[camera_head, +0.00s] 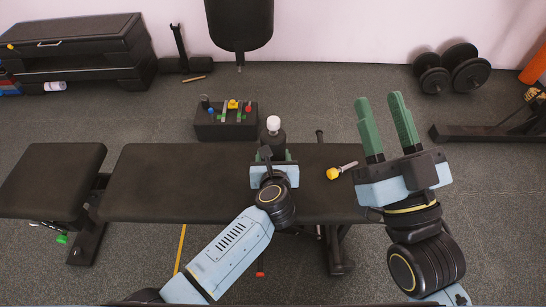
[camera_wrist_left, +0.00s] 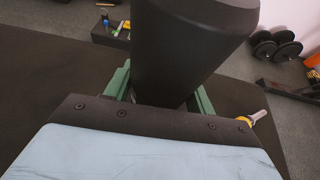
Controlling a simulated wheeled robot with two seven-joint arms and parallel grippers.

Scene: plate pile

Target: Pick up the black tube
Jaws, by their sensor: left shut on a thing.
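The black tube (camera_head: 272,136) has a white top (camera_head: 273,123) and stands upright over the dark padded bench in the head view. My left gripper (camera_head: 273,157) is at its lower part, with its fingers mostly hidden there. In the left wrist view the black tube (camera_wrist_left: 185,50) fills the upper middle, between the green fingers of my left gripper (camera_wrist_left: 160,95), which is shut on it. I cannot tell whether the tube's base touches the bench. My right gripper (camera_head: 386,122) is open and empty, raised at the right with its green fingers pointing up.
The dark bench (camera_head: 150,185) runs across the middle. A yellow-ended tool (camera_head: 334,173) lies on it to the right of the tube. A black box with several coloured tools (camera_head: 226,130) is behind the bench. Dumbbells (camera_head: 470,75) stand on the floor at the back right.

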